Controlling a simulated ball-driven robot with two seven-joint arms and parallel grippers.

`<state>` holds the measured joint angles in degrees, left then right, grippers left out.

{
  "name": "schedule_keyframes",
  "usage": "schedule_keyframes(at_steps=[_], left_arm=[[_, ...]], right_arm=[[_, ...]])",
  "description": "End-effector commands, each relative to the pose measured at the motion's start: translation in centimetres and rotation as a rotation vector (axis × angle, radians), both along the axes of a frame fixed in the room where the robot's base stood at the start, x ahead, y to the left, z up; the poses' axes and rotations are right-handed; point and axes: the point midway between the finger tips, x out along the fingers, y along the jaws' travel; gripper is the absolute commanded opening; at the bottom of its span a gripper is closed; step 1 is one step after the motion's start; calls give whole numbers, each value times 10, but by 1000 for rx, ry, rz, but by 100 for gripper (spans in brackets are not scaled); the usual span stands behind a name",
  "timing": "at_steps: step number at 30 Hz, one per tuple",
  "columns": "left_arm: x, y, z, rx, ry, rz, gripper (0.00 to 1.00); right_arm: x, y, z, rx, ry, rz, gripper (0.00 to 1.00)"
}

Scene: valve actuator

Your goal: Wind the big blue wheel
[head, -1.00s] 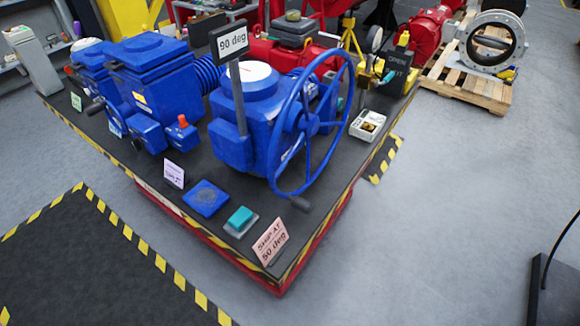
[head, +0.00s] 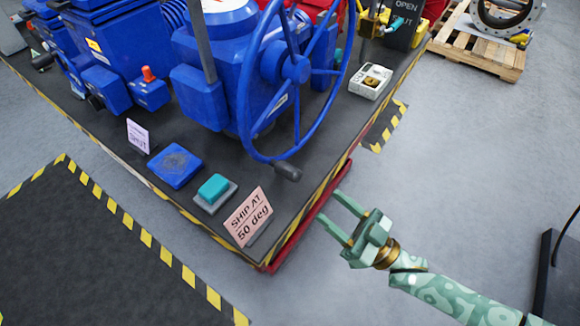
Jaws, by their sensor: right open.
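The big blue wheel (head: 297,69) stands upright on the front of a blue actuator (head: 208,57), near the bench's right corner. Its spokes meet at a hub, and a dark crank handle (head: 287,171) sticks out from the bottom of its rim. The top of the wheel is cut off by the frame. My right gripper (head: 334,217) is open and empty, off the bench's right edge, below and to the right of the handle and apart from it. My left gripper is not in view.
The dark bench (head: 110,156) has a yellow-black striped edge.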

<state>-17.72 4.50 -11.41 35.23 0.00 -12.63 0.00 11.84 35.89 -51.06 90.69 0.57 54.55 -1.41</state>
Motion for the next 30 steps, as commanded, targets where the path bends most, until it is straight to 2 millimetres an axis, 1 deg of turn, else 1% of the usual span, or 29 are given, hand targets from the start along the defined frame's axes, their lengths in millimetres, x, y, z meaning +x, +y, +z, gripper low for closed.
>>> schedule_keyframes(at_steps=[1,3,9,12,15,21,28,29,30], left_arm=[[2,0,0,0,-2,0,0],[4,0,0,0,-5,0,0],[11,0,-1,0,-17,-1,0],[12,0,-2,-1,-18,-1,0],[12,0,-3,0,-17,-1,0],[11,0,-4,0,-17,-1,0],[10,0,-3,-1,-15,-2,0],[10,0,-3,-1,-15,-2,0],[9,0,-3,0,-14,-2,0]], right_arm=[[7,10,7,4,-3,1,48],[17,24,14,3,-4,1,48],[44,62,31,1,-1,1,48],[55,76,39,0,-1,0,48],[63,87,43,-1,0,-1,48],[70,96,48,-2,2,-1,48],[70,96,48,-2,2,-1,48],[70,96,48,-2,2,-1,43],[70,96,48,-2,2,-1,32]])
